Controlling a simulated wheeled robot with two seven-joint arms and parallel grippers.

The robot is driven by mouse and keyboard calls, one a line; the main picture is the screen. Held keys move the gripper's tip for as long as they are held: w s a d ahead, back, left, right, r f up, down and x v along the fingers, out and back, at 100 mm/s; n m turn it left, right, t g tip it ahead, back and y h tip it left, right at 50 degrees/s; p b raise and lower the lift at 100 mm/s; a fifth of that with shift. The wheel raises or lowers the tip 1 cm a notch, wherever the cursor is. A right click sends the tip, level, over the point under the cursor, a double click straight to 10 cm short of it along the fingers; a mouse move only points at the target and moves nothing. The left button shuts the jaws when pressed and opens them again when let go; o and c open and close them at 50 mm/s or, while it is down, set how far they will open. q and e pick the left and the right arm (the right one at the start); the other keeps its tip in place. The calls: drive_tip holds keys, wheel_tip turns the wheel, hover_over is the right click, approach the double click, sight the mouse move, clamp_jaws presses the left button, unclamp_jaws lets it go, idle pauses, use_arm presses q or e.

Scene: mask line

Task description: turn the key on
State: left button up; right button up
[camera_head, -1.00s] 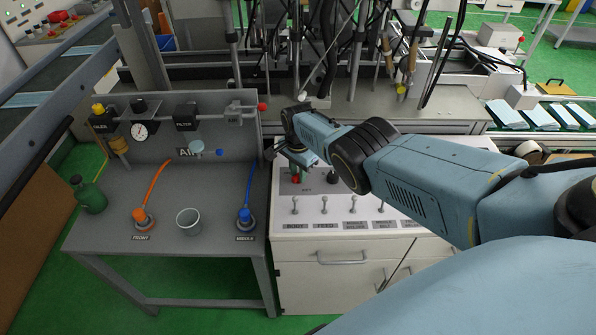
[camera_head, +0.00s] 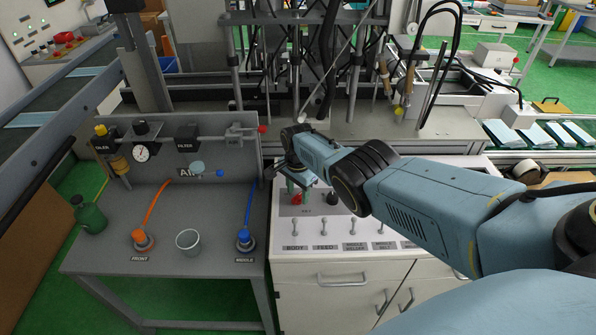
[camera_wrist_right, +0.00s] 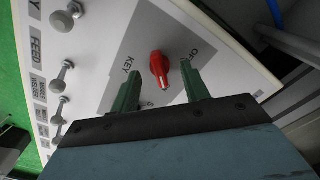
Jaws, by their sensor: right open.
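The key is a red knob (camera_wrist_right: 159,66) on a grey plate with "KEY" lettering, on the white control panel. It also shows in the head view as a small red spot (camera_head: 296,199), partly covered by my gripper. In the wrist view a white mark shows at the knob's lower end, towards my gripper. My right gripper (camera_wrist_right: 160,78) is open, with its two green fingers on either side of the knob and visible gaps between. It also shows in the head view (camera_head: 298,186), over the panel's top left part. My left gripper is not in view.
Several metal toggle switches (camera_head: 323,228) stand on the panel in front of the key. A black knob (camera_head: 331,199) is just right of it. A grey table (camera_head: 165,255) with a cup (camera_head: 188,241) and hoses is at the left. Machinery stands behind the panel.

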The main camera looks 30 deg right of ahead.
sight(298, 196)
wheel_tip(298, 196, up, 13)
drive_tip(key=p, duration=0.7)
drive_tip(key=shift+f, duration=0.2)
